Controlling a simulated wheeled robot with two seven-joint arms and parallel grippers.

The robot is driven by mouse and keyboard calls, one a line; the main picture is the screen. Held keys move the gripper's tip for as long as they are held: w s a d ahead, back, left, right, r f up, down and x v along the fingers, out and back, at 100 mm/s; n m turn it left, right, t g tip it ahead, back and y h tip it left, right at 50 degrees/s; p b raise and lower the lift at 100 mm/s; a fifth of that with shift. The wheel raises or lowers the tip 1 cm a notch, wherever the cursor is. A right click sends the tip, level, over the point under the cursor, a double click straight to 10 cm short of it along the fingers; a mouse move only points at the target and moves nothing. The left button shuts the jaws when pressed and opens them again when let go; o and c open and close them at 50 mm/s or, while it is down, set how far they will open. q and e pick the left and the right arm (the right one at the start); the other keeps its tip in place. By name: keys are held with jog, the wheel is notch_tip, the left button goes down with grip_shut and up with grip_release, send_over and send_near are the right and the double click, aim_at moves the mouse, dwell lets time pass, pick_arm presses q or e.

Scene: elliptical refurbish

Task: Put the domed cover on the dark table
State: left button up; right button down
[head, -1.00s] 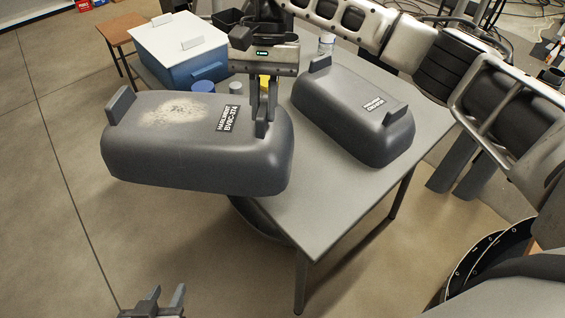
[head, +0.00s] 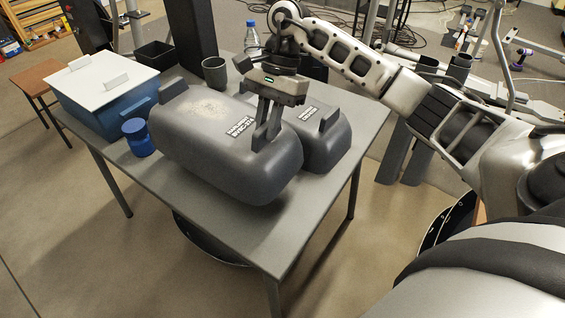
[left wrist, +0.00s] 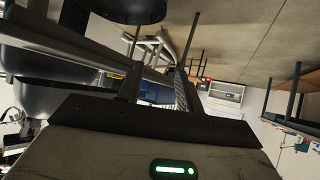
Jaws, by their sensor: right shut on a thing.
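A dark grey domed cover (head: 205,145) with a worn pale patch and a label is in the middle of the head view. My right gripper (head: 266,138) is shut on the upright tab at its right end. The cover is over the grey table (head: 235,228), in front of a second, similar cover (head: 327,145). I cannot tell whether its underside touches the table. My left gripper is outside the head view; in the left wrist view its fingers (left wrist: 157,85) stand apart with nothing between them.
A blue box with a white lid (head: 105,85) and a blue jar (head: 138,137) stand at the table's left. A grey cup (head: 215,72) and a bottle (head: 251,40) stand at the back. The front of the table is bare. A brown stool (head: 38,72) is at far left.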

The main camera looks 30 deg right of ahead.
aim_at(283, 172)
jog(key=s+f, duration=0.2)
jog(key=s+f+p, duration=0.1)
jog(key=f, duration=0.1)
jog(key=shift+s+d, duration=0.25)
jog(key=shift+s, duration=0.05)
jog(key=shift+s+f, duration=0.3)
jog(key=shift+f, duration=0.2)
jog(key=f, duration=0.1)
jog(key=f+p, duration=0.1)
jog(key=f, duration=0.1)
jog(key=shift+s+d+f, duration=0.1)
jog(key=shift+s+f, duration=0.15)
jog(key=shift+s, duration=0.05)
jog(key=shift+f, duration=0.1)
jog(key=shift+f, duration=0.1)
jog(key=c, duration=1.8)
grip_release()
jog(key=shift+f, duration=0.15)
jog(key=o, duration=0.4)
